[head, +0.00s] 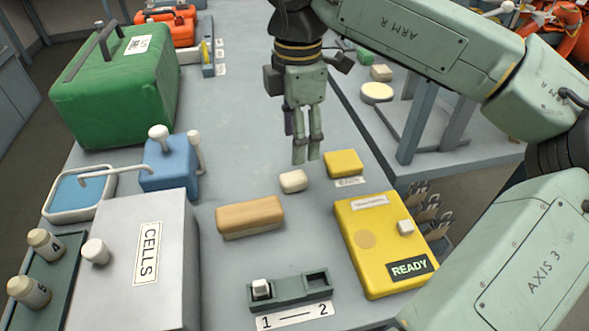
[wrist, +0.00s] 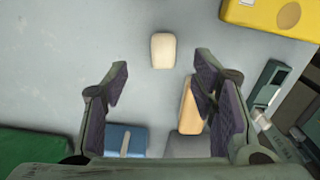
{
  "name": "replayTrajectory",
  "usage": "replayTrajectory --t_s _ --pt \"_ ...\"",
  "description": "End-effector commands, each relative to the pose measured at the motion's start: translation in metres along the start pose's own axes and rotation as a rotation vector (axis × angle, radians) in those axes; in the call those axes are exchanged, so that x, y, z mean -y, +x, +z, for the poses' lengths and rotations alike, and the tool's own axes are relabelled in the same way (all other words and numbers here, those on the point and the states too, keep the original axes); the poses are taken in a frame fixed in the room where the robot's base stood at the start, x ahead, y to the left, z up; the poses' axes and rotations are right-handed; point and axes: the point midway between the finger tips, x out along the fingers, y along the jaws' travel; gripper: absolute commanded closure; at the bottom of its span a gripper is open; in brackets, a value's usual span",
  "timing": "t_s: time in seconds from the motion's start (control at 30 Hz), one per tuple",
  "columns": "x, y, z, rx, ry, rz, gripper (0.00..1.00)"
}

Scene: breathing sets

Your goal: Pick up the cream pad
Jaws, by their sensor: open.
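The cream pad (head: 293,181) is a small rounded block lying flat on the grey bench, between the tan block and the small yellow block. My gripper (head: 306,160) hangs fingers down, above and just behind the pad in the head view. In the wrist view the pad (wrist: 162,50) lies beyond the fingertips, close to the midline between them. My gripper (wrist: 160,78) is open there, its dark-padded fingers wide apart with nothing between them. The pad is unobstructed in both views, and the gripper looks apart from it.
A tan block (head: 250,217) lies to the pad's left and front; a small yellow block (head: 343,164) is at its right. A yellow READY case (head: 375,262), numbered green holder (head: 291,291), grey CELLS box (head: 145,247) and blue canister (head: 168,165) stand around.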

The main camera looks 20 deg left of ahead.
Motion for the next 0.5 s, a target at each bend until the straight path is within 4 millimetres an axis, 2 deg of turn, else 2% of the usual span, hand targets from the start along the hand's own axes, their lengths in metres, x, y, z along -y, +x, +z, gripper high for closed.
replayTrajectory --t_s 0.2,0.37,0.5 --pt "0.001 0.032 -0.001 -0.003 -0.002 -0.001 0.47" --pt "0.001 0.042 -0.002 -0.003 -0.002 -0.001 0.47" --pt "0.003 0.058 -0.005 -0.005 -0.004 -0.002 0.47"
